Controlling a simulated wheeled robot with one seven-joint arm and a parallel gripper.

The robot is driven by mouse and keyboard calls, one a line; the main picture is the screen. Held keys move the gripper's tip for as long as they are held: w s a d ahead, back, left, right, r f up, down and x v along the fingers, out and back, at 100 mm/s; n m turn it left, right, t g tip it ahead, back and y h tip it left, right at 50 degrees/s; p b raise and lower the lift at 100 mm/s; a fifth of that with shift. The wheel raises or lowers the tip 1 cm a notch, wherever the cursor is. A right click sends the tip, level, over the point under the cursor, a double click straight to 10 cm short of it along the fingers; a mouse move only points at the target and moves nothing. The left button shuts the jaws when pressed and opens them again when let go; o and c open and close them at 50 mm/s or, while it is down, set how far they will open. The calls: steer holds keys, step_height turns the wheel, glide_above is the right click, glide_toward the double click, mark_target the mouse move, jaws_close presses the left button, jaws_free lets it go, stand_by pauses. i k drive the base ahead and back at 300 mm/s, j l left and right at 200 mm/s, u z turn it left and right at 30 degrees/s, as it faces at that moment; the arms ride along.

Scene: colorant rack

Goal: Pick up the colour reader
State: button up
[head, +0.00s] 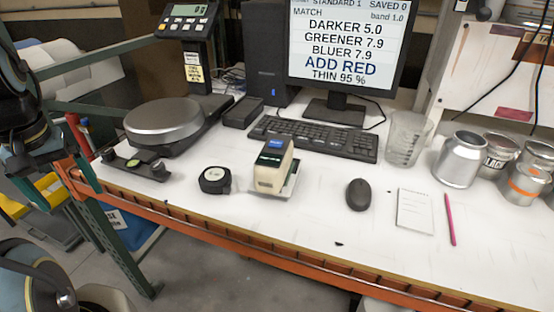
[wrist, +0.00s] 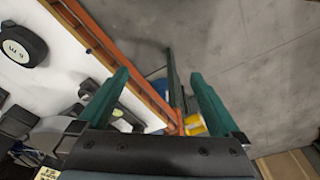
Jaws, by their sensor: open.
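The colour reader (head: 273,167) is a small beige upright device with a dark top and a little lit blue screen. It stands on a light base plate on the white bench, in front of the keyboard, in the head view. I cannot see it in the wrist view. My gripper (wrist: 159,77) is open and empty, its two green fingers wide apart over the bench's orange front edge and the grey floor. In the head view my arm is at the far left, well apart from the reader.
A black tape measure (head: 214,180) sits just left of the reader; it also shows in the wrist view (wrist: 22,45). A scale (head: 165,120) stands further left, a mouse (head: 359,194) to the right. The keyboard (head: 314,137) is behind. An orange rail (head: 230,222) edges the bench.

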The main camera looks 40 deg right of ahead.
mark_target(271, 167)
steer(key=k+l, duration=0.15)
steer(key=k, duration=0.25)
steer(key=k+l+u, duration=0.1)
steer(key=k, duration=0.3)
